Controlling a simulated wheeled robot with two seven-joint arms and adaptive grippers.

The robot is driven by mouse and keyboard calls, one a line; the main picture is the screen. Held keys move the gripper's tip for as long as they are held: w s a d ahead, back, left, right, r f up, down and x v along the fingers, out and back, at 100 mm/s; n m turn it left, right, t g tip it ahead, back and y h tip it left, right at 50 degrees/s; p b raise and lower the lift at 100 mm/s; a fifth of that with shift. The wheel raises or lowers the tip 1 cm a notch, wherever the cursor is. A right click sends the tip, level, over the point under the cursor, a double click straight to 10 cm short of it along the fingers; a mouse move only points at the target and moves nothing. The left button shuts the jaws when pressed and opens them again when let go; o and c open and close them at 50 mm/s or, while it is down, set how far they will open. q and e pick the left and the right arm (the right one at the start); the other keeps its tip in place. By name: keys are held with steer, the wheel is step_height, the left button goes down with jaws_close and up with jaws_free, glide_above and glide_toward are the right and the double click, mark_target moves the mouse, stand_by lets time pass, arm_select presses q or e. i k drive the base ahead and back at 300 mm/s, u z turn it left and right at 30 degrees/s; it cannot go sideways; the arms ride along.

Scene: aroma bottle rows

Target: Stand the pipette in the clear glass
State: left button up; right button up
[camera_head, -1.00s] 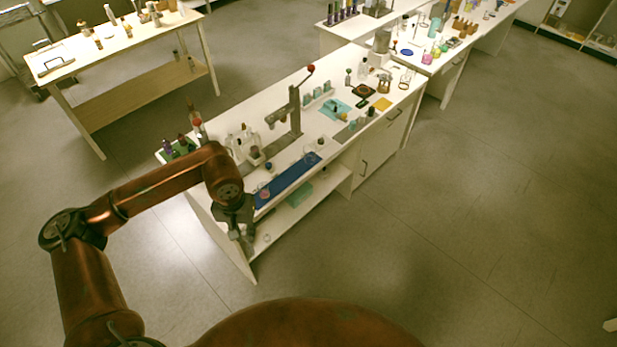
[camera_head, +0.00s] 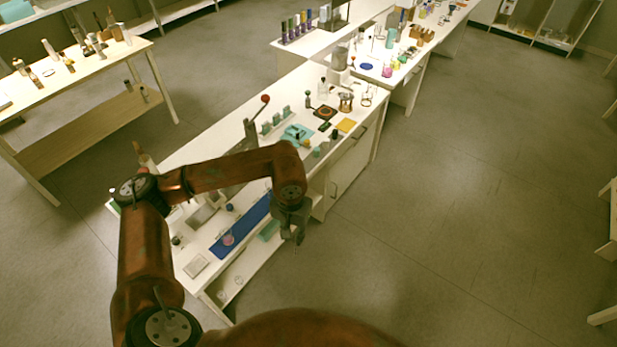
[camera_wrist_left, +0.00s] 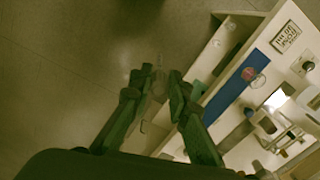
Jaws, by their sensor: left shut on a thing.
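My left gripper (camera_head: 294,226) hangs over the floor just off the bench's front edge. In the left wrist view, my left gripper (camera_wrist_left: 156,88) is shut on a slim, pale, see-through thing that looks like the pipette (camera_wrist_left: 158,72). Its tip shows only faintly below the fingers in the head view. A clear round glass (camera_wrist_left: 258,81) stands on a blue mat (camera_wrist_left: 226,94) by a pink disc, apart from the gripper. In the head view the glass and pink disc (camera_head: 228,240) show small at the mat's near end. My right gripper is not in view.
The white bench (camera_head: 200,292) carries a stand with a red-knobbed lever (camera_head: 264,99), a teal cloth (camera_head: 297,133) and several small bottles. An open shelf lies under its near end. Another table (camera_head: 90,72) with bottles stands at the left.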

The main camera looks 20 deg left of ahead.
mark_target(270, 195)
steer(key=z, duration=0.2)
steer(key=i, duration=0.8)
steer(key=u, duration=0.6)
steer(key=i, duration=0.6)
steer(key=u, duration=0.4)
